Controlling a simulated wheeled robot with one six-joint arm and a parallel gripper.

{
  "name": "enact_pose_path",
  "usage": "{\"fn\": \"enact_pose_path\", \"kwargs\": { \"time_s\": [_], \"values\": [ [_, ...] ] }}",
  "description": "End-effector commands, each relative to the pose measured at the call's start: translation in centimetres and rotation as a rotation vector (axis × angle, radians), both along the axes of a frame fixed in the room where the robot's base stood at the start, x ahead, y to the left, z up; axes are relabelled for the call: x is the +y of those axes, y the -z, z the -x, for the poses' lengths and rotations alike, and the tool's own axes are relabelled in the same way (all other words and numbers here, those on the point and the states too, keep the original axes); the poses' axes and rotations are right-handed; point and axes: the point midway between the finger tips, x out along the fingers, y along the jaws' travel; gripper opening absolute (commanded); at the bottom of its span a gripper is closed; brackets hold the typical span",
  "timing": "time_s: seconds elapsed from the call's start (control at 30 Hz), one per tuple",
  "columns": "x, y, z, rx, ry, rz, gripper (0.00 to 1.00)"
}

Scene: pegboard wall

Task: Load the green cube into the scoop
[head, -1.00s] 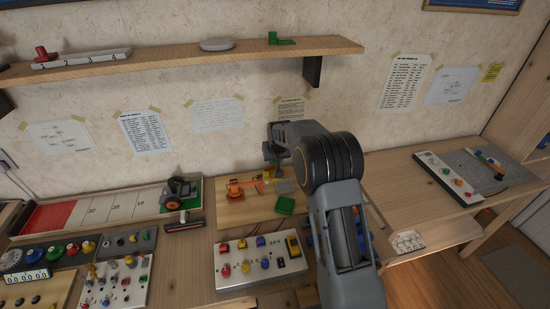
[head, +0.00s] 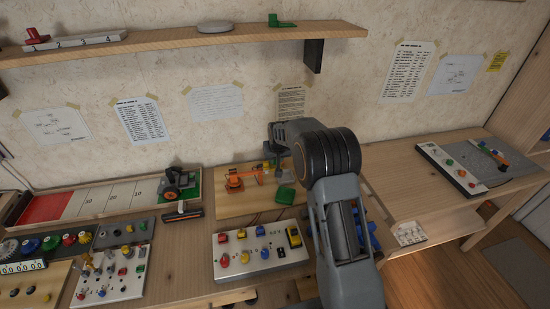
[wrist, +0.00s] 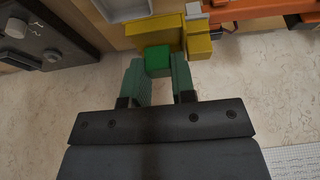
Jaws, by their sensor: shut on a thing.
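The green cube (wrist: 158,56) is between the green fingertips of my gripper (wrist: 159,74) in the wrist view. My gripper is shut on it. Yellow parts (wrist: 153,34) lie just beyond the cube, close to or touching it. They adjoin an orange machine (wrist: 262,18), also seen in the head view (head: 235,181); they may be the scoop, but its shape is unclear. In the head view my gripper (head: 277,165) is above the wooden board (head: 232,208), and the cube cannot be clearly made out.
A flat green piece (head: 286,195) lies on the board's right part. A white panel with knobs (head: 262,252) stands in front. A wheeled grey device (head: 177,184) is to the left. The wall shelf (head: 190,43) hangs above. A grey tray edge (wrist: 123,12) shows in the wrist view.

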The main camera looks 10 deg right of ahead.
Motion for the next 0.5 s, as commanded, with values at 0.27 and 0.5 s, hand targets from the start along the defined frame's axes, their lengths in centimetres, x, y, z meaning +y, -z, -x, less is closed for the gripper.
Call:
{"fn": "enact_pose_path", "kwargs": {
  "time_s": [0.27,0.5],
  "values": [
    [0.01,-0.02,0.0,0.0,0.0,0.0,0.03],
    [0.02,-0.04,-0.01,0.0,0.0,0.0,0.39]
  ]
}}
